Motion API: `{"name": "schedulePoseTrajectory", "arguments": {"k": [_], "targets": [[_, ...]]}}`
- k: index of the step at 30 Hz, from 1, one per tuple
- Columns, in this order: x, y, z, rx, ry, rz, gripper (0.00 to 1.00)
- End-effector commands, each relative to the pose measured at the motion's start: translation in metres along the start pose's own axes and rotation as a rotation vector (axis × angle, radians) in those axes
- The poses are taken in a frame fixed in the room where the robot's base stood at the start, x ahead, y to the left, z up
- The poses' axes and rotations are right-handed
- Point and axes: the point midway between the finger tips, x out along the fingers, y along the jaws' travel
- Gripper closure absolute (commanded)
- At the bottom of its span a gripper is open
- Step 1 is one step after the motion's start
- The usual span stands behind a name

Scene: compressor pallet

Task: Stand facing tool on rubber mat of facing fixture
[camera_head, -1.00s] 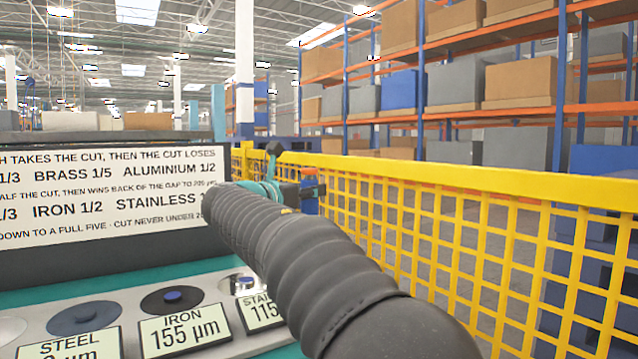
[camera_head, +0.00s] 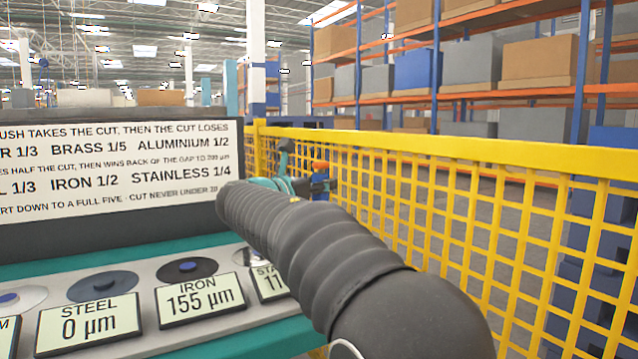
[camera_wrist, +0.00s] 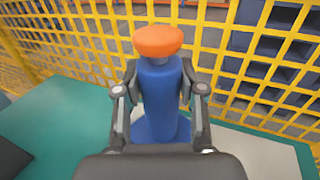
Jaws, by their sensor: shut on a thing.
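In the wrist view my gripper (camera_wrist: 160,92) is shut on the facing tool (camera_wrist: 158,100), a blue body with a wide foot and an orange knob on top. The tool looks upright between the fingers. Its foot is over the teal and pale grey surface; I cannot tell whether it touches. In the head view the tool's orange and blue parts (camera_head: 321,183) show beside my gripper (camera_head: 300,186), partly hidden by my dark arm. I cannot make out the rubber mat for certain.
A pale bench strip (camera_head: 142,283) holds several round discs with displays, including steel 0 µm (camera_head: 88,324) and iron 155 µm (camera_head: 200,300). A lettered board (camera_head: 120,170) stands behind. A yellow mesh fence (camera_head: 450,200) runs close along the right.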

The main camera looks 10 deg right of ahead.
Motion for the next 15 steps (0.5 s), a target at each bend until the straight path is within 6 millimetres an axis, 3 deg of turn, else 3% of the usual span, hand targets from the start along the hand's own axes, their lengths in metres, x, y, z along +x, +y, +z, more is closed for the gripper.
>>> {"name": "schedulePoseTrajectory", "arguments": {"k": [1,2,4,15], "targets": [[-0.0002,-0.0009,0.0016,0.003,-0.004,0.0,1.0],[0.0002,-0.0001,-0.0011,0.0,0.0,0.0,0.53],[0.0002,-0.0001,-0.001,0.0,0.0,0.0,0.36],[0.0001,-0.0001,0.0026,0.001,0.0,0.0,0.36]]}}
